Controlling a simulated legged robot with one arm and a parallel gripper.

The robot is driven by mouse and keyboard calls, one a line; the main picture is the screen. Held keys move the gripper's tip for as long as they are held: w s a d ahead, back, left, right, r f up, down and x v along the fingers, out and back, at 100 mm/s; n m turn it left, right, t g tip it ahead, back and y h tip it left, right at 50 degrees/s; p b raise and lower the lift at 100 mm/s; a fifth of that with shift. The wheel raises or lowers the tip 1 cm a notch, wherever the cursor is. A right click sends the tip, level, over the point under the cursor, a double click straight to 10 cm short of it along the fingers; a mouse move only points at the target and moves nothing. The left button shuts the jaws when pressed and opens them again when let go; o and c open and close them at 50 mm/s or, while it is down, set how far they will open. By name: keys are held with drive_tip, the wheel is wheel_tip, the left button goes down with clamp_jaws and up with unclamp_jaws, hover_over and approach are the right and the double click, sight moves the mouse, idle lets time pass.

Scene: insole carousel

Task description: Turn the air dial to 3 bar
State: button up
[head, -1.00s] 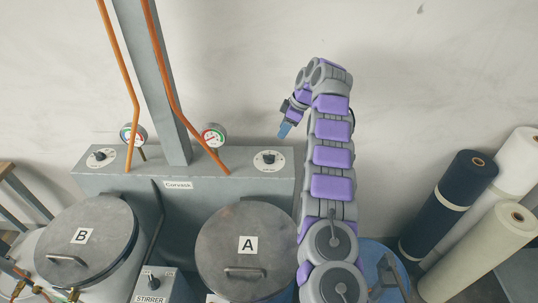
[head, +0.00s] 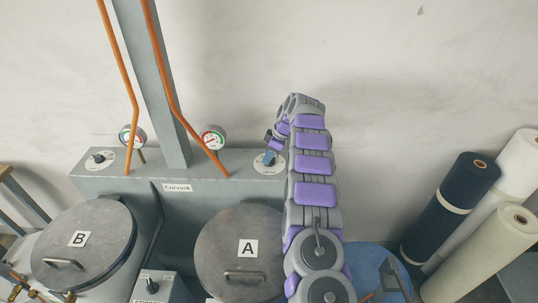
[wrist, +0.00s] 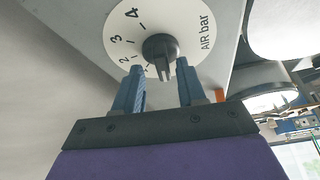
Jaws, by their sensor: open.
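The air dial is a white round plate marked "AIR bar" (wrist: 203,38) with a dark grey knob (wrist: 160,47) at its centre. The numbers 2, 3 and 4 run up its left side in the wrist view. In the head view the dial plate (head: 275,168) lies on top of the grey cabinet at its right end, partly covered by my gripper (head: 268,158). My gripper (wrist: 161,70) is open, its two blue fingers pointing at the dial. The fingertips sit on either side of the knob's lower part, with gaps visible. Where the knob's pointer stands is hard to tell.
A second dial (head: 98,158) is at the cabinet's left end. Two gauges (head: 133,136) (head: 213,138) and orange pipes rise from the cabinet (head: 215,185). Lidded pots A (head: 225,225) and B (head: 100,225) stand in front. Rolls (head: 462,183) lean at the right.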

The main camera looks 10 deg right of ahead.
drive_tip(key=shift+a, duration=0.8)
drive_tip(key=shift+c, duration=1.4)
drive_tip(key=shift+d+f, duration=0.1)
drive_tip(key=shift+d, duration=0.35)
clamp_jaws()
